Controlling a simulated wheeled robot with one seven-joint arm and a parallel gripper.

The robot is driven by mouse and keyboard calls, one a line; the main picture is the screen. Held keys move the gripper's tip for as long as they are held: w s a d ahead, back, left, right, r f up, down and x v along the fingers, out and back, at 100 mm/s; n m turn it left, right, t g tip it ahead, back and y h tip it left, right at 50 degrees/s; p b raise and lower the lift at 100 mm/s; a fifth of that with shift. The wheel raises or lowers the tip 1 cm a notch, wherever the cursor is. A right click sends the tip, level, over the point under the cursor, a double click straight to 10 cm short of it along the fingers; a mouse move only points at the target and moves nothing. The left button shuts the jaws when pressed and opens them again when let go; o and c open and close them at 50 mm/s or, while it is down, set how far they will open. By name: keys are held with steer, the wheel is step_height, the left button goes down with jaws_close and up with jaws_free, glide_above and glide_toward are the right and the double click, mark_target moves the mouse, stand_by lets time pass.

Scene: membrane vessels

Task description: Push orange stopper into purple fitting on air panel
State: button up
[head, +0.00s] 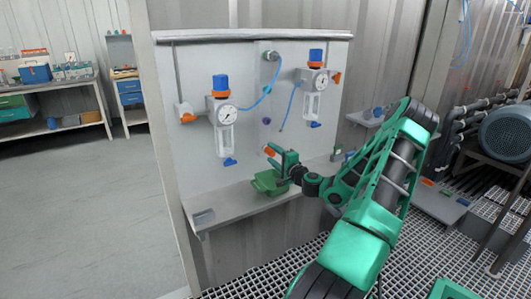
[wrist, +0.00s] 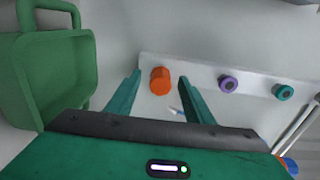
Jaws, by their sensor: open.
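The orange stopper (head: 269,151) is at the lower end of the panel's raised vertical strip, below the purple fitting (head: 266,121). In the wrist view the orange stopper (wrist: 160,80) shows between the tips of my gripper (wrist: 160,78), with a gap on each side. The purple fitting (wrist: 229,84) is to its right, a ring with a dark centre and nothing in it. In the head view my gripper (head: 274,157) is open in front of the air panel (head: 185,80). What the stopper's back end sits in is hidden.
A green tray (wrist: 62,122) is close by my gripper, on the panel's shelf (head: 228,210) in the head view. A teal fitting (wrist: 284,91) is beyond the purple one. Two gauge regulators (head: 224,112) (head: 314,82) and blue hoses flank the strip.

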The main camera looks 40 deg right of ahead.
mark_target(273, 154)
steer(key=shift+w+d, duration=0.15)
steer(key=shift+w, duration=0.3)
stand_by(0.4)
stand_by(0.6)
jaws_close()
steer(key=shift+v, duration=3)
steer(key=shift+r, duration=0.1)
